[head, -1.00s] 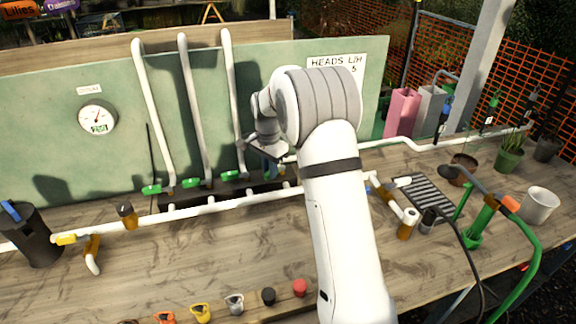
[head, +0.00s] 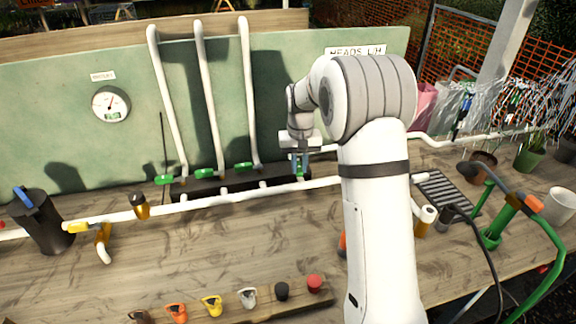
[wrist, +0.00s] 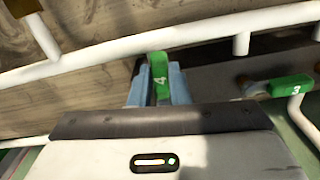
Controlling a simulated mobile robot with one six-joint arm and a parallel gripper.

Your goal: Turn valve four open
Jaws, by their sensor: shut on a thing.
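Valve four's green handle, marked 4 (wrist: 159,77), sits between the two blue fingers of my gripper (wrist: 156,84) in the wrist view. The gripper is shut on it. The handle points across the white supply pipe (wrist: 100,57), roughly at right angles to valve three's handle (wrist: 290,86). In the head view my gripper (head: 300,165) reaches down at the right end of the valve row, and its fingers mostly hide the handle. Water sprays in fine white streaks (head: 510,95) at the far right.
Three green valve handles (head: 205,173) stand left of my gripper, below tall white pipes (head: 207,100). A round gauge (head: 111,104) hangs on the green board. Several coloured caps (head: 212,305) lie along the front. A black canister (head: 45,220) stands at left. The middle of the bench is clear.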

